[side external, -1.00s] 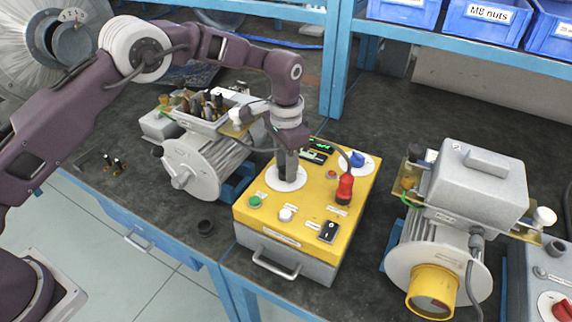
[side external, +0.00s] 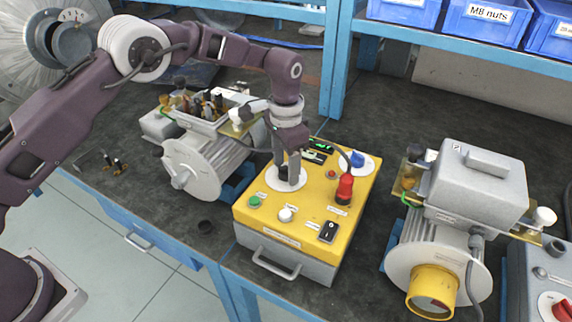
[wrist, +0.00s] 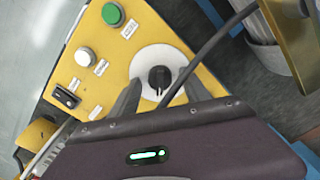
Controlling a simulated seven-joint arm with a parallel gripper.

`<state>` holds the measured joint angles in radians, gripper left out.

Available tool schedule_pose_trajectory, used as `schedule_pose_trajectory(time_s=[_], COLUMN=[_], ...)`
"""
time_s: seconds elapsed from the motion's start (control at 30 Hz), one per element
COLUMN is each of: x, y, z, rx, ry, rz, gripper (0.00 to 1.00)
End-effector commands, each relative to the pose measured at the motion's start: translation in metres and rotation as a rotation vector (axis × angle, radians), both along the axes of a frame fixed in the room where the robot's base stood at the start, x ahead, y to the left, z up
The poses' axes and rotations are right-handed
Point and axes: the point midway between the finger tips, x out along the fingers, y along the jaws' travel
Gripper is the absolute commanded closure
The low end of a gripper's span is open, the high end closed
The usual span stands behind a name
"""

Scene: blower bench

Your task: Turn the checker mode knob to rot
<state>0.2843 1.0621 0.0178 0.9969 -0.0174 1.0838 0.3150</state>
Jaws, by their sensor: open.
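The yellow checker box (side external: 262,214) stands on the bench with buttons, a switch and dials on its top. A black knob (wrist: 159,78) sits on a round white dial (wrist: 150,60) on the box; I cannot read the dial's marks. My gripper (side external: 289,181) is over this dial, pointing down. In the wrist view its two fingers (wrist: 155,92) stand apart, one on each side of the knob, and do not appear to touch it. In the side view the fingers largely hide the knob. A blue knob (side external: 357,158) sits on another white dial at the far right corner.
A red plug (side external: 345,189) with a dark cable stands on the box. A green button (side external: 254,201), a white button (side external: 286,215) and a black switch (side external: 328,231) lie nearer the front. Motors stand left (side external: 204,160) and right (side external: 437,250) of the box.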

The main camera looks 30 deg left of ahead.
Motion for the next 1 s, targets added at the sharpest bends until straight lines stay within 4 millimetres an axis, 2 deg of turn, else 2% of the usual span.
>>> schedule_pose_trajectory(time_s=[0.2,0.33,0.87,0.97,1.0], x=[0.001,0.001,-0.001,-0.009,-0.019], y=[0.0,0.0,0.002,0.015,0.025], z=[0.044,0.063,0.073,0.11,0.134], rx=[-0.002,-0.001,-0.002,-0.013,-0.021], ry=[-0.006,-0.004,-0.006,-0.04,-0.064], rz=[0.0,0.0,0.005,0.047,0.074], gripper=[0.45,0.45,0.45,0.45,0.45])
